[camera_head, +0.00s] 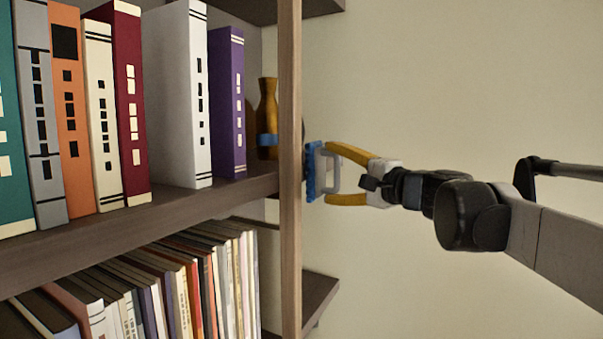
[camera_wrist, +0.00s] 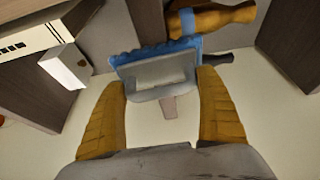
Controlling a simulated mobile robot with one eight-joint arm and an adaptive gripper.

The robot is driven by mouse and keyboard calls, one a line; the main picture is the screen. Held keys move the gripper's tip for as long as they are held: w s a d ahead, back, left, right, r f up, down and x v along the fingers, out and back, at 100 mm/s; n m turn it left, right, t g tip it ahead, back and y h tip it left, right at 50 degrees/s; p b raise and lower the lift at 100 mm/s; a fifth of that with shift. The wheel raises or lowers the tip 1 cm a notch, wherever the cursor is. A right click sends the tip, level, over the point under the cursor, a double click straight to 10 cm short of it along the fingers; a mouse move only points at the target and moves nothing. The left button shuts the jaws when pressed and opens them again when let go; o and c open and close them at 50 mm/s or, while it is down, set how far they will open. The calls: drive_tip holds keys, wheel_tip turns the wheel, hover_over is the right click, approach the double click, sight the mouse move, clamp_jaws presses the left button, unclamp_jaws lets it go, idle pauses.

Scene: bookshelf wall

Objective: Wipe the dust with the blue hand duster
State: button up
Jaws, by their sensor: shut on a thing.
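The hand duster has a blue pad (camera_head: 312,172) and a grey loop handle (camera_head: 332,168). My gripper (camera_head: 329,173) has its yellow fingers shut on the handle, and the pad faces the shelf. In the wrist view the duster (camera_wrist: 150,52) lies across the front of my gripper (camera_wrist: 163,78), pad edge away from me. In the head view the duster is just right of the shelf's upright post (camera_head: 290,230); I cannot tell if they touch. I cannot make out any dust in either view.
An orange-brown vase (camera_head: 267,105) with a blue band stands on the upper shelf (camera_head: 215,197), behind the post; the wrist view shows it beyond the duster (camera_wrist: 228,17). Books fill the shelf's left part (camera_head: 180,90) and the lower shelf. The bare wall (camera_head: 450,80) is at right.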

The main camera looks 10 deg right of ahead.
drive_tip(key=shift+s+d, duration=0.8)
drive_tip(key=shift+d, duration=0.35)
drive_tip(key=shift+s+d, duration=0.8)
drive_tip(key=shift+d, duration=0.3)
drive_tip(key=shift+d, duration=0.1)
drive_tip(key=shift+s+d, duration=0.9)
drive_tip(key=shift+d, duration=0.25)
